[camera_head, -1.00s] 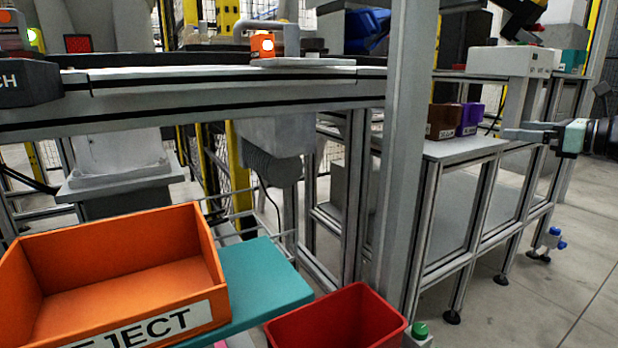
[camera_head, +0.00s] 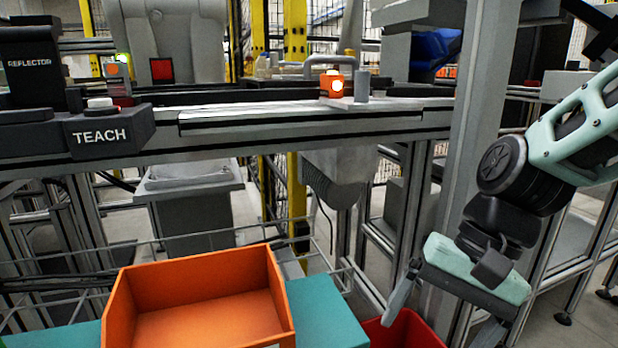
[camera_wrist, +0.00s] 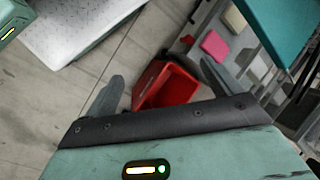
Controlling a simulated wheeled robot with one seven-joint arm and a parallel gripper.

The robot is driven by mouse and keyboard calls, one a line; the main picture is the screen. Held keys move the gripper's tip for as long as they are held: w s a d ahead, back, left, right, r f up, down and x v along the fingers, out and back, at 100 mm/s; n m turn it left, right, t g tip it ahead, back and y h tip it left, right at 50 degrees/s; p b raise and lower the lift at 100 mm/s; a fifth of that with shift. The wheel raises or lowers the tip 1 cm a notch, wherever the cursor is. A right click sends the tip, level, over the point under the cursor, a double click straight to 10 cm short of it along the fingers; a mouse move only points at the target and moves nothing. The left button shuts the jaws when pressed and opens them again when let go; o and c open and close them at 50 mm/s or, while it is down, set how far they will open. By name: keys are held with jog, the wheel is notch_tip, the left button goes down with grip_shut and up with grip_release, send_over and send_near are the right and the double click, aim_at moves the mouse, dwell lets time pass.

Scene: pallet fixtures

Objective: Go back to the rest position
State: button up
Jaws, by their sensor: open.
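My gripper (camera_head: 438,322) hangs at the right of the head view, pointing down, with its two fingers spread apart. Nothing is between the fingers. In the wrist view my gripper (camera_wrist: 163,88) also shows as open. A red bin (camera_head: 405,332) stands below it, partly hidden by the fingers in the head view. The wrist view shows the bin (camera_wrist: 168,82) beyond and between the fingertips, apart from them.
An orange bin (camera_head: 118,310) sits on a teal shelf (camera_head: 325,312) left of my gripper. A grey upright post (camera_head: 478,90) stands close behind my arm. A conveyor rail (camera_head: 300,128) with a TEACH box (camera_head: 108,132) runs across. Grey floor (camera_wrist: 60,115) is open at left in the wrist view.

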jog(key=s+a+n+t+h+p, duration=0.2)
jog(key=s+n+h, duration=0.2)
jog(key=s+n, duration=0.65)
notch_tip(320, 180, up, 37)
jog(key=w+n+p, duration=0.1)
jog(key=p, duration=3.6)
jog(key=shift+w+d+p, duration=0.2)
jog(key=shift+w+p, duration=0.1)
jog(key=shift+p, duration=0.05)
